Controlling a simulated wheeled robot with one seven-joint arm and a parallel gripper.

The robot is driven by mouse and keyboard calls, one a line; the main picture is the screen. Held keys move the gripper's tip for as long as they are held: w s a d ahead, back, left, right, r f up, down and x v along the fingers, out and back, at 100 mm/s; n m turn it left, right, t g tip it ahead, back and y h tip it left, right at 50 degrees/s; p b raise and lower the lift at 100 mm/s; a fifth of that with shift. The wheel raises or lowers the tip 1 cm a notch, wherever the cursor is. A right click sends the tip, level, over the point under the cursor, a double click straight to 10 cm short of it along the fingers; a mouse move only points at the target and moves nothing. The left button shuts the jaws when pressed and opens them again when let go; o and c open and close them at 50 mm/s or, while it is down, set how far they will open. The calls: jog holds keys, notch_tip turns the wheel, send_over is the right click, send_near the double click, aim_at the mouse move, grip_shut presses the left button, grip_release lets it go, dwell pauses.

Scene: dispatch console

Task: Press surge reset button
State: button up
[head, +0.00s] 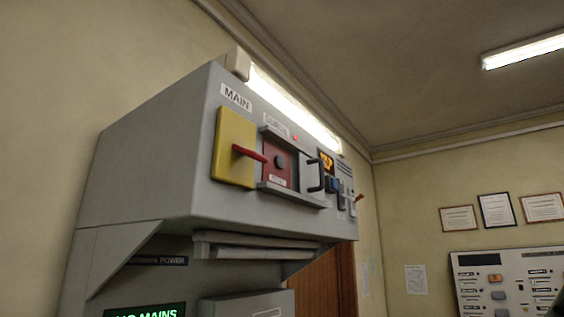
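The surge reset button looks to be the small dark round button (280,162) in the middle of a red panel (270,174) on the grey overhead console. A small white label (279,181), too small to read surely, sits below it. The button faces out uncovered. A grey plate with a black handle (314,176) stands just right of the red panel, between an upper and a lower rail. A red light (295,137) glows above. I cannot tell whether the button is pressed in. My gripper is not in view.
A yellow MAIN plate (233,164) with a red lever (249,153) sticks out left of the button. Several switches and an amber display (326,163) are to the right. A ledge (255,249) juts below, above a green-lit screen (145,311). A wall panel (508,285) stands far right.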

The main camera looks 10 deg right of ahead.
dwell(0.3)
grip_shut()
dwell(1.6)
